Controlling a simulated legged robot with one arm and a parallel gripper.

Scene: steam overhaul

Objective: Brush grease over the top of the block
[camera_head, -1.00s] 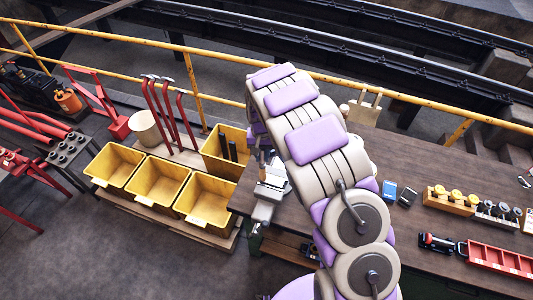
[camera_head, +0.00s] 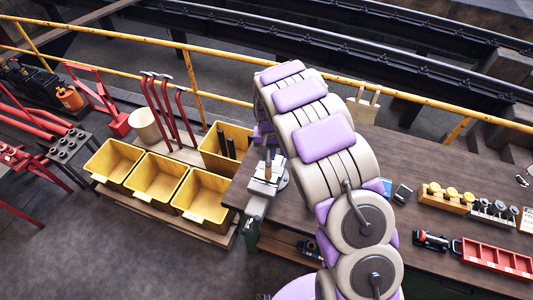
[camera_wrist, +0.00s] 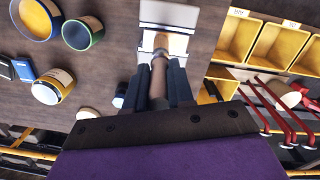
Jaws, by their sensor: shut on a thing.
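My gripper (camera_wrist: 155,88) is shut on a brush (camera_wrist: 158,78), held by its handle between the two dark fingers. The brush's pale tip lies over a tan-orange block (camera_wrist: 177,44) in the wrist view; I cannot tell whether it touches. The block sits between the pale jaws of a vise (camera_wrist: 168,14). The vise (camera_head: 256,206) also shows at the left end of the workbench in the head view, with the small brush upright over it. My arm hides the gripper there.
Another tin (camera_wrist: 47,93) with a yellow-and-white label stands near them. Yellow bins (camera_head: 157,182) are left of the bench (camera_head: 430,150). A yellow railing (camera_head: 195,85) runs behind. A red tray (camera_head: 497,257) and small parts lie on the bench's right.

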